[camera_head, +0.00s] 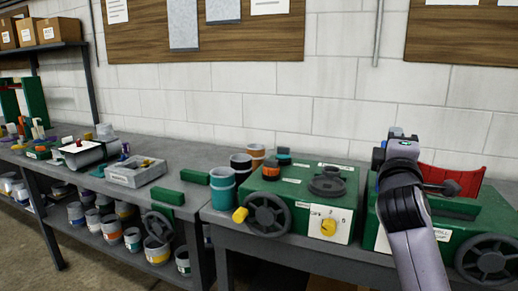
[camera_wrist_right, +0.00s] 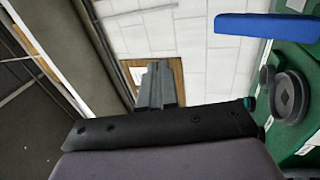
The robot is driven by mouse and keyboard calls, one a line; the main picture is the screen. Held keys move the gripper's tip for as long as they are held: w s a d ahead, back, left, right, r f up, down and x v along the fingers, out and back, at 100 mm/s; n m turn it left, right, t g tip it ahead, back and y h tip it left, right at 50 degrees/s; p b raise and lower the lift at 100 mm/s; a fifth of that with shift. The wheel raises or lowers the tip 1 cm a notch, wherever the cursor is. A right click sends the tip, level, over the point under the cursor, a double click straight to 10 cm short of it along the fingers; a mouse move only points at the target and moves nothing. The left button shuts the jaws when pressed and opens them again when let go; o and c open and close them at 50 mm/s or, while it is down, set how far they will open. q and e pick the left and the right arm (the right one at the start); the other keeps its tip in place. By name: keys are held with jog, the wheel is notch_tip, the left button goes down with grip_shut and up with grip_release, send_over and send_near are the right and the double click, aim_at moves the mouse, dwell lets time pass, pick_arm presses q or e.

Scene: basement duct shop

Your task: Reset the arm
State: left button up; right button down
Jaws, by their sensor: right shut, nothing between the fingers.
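My right arm rises from the lower right of the head view, in front of the green machines. My right gripper (camera_head: 398,140) is at its upper end, seen mostly from behind, so its fingers are hard to make out there. In the right wrist view the fingers of the right gripper (camera_wrist_right: 158,85) are together, with nothing between them, and point toward the white wall. The gripper is raised clear of the bench. My left arm and left gripper are out of view.
A green machine (camera_head: 297,190) with a handwheel and yellow knob stands left of my right arm. Another green machine (camera_head: 495,215) with a red guard (camera_head: 455,178) is partly behind the arm. Cups and a grey tray (camera_head: 136,180) stand on the left bench.

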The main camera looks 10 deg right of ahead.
jog(key=s+a+f+m+g+y, duration=0.1)
jog(key=s+a+f+y, duration=0.15)
jog(key=f, duration=0.85)
jog(key=s+a+f+g+y, duration=0.1)
jog(key=a+f+y, duration=0.25)
jog(key=f, duration=0.65)
jog(key=s+a+f+m+g+y, duration=0.1)
jog(key=s+a+f+y, duration=0.15)
jog(key=f, duration=0.85)
jog(key=s+a+f+m+g+y, duration=0.2)
jog(key=s+a+f+m, duration=0.1)
jog(key=s+f, duration=0.6)
jog(key=s+a+f+m+g+y, duration=0.2)
jog(key=s+a+f+m, duration=0.2)
jog(key=s+f, duration=0.5)
jog(key=s, duration=0.3)
jog(key=shift+s+a+g+y, duration=0.15)
jog(key=shift+s+g+y, duration=0.15)
jog(key=shift+g+y, duration=0.1)
jog(key=shift+f, duration=0.1)
